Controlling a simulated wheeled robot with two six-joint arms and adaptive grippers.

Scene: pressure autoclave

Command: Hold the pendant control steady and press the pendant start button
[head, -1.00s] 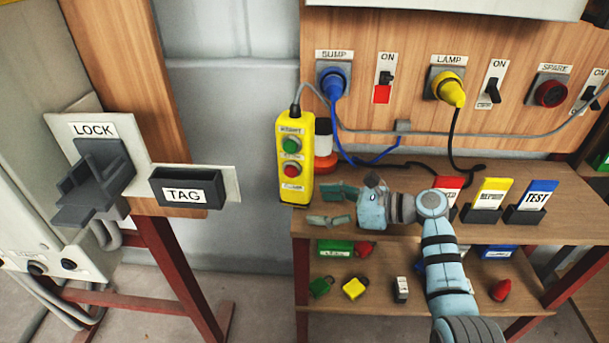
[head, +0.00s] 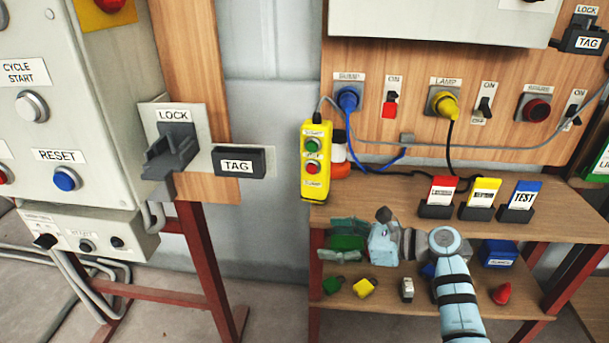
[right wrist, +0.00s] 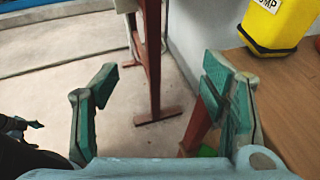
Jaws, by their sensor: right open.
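The yellow pendant control (head: 317,187) is upright at the left end of the upper shelf in the head view, with a grey cable at its top. Its green start button (head: 313,145) sits above a red button (head: 313,167). Nothing covers either button. My right gripper (head: 348,240) is below and slightly right of the pendant, apart from it, in front of the shelves. In the right wrist view my gripper (right wrist: 158,85) is open and empty; the pendant's lower end (right wrist: 283,22) shows at top right, beyond the right finger. My left gripper is not in view.
The wooden upper shelf (head: 400,205) carries a red-topped card, a yellow card and a blue TEST card. A white and orange container (head: 339,160) stands close behind the pendant. Blue and yellow plugs sit in the wall panel. The LOCK bracket (head: 172,150) is left.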

